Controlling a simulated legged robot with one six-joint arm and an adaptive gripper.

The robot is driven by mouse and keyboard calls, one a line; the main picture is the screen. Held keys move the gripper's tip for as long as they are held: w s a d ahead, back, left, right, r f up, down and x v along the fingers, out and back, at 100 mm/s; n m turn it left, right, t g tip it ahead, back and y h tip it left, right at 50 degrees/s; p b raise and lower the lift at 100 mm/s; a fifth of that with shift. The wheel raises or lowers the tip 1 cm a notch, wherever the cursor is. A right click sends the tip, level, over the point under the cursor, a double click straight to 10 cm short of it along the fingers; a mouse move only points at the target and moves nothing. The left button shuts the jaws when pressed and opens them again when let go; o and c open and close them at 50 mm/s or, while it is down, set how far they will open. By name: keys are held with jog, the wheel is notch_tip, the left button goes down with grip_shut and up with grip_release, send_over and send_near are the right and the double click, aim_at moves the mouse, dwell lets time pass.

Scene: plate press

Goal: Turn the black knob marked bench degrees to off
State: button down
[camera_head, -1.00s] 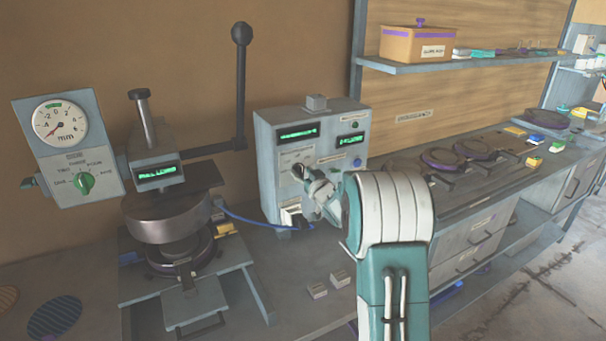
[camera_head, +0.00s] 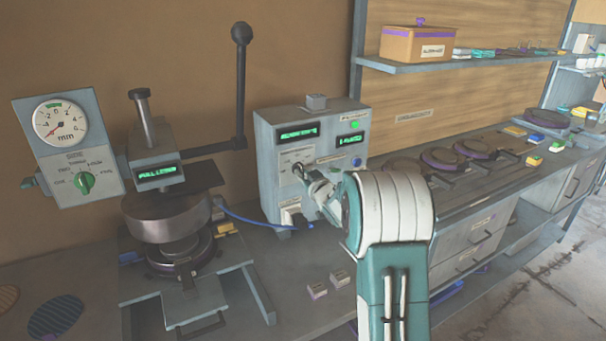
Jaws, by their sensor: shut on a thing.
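The grey control box (camera_head: 269,190) stands on the bench with green displays. The black knob (camera_head: 297,169) is on its front face, below the left display (camera_head: 298,132). My gripper (camera_head: 303,174) is shut on this knob, reaching in from the right. My fingers cover most of the knob, so its pointer and setting cannot be read. The display text and dial marks are too small to read for sure. A round green lamp (camera_head: 355,125) glows at the upper right of the front face, above a blue button (camera_head: 357,162).
A press with a round plate (camera_head: 165,216) and a tall lever (camera_head: 241,90) stands to the left. A dial gauge panel with a green knob (camera_head: 84,183) hangs beside it. A blue cable (camera_head: 250,219) runs to the box. Small blocks (camera_head: 317,290) lie on the bench in front.

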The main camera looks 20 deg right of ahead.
jog(key=shift+a+f+n, duration=0.1)
jog(key=shift+f+n, duration=0.05)
jog(key=shift+n, duration=3.8)
jog(key=shift+a+f+n, duration=0.1)
jog(key=shift+f+n, duration=0.05)
jog(key=shift+n, duration=3.8)
jog(key=shift+f, duration=0.1)
jog(key=c, duration=0.7)
grip_release()
jog(key=shift+o, duration=0.2)
jog(key=shift+a, duration=0.1)
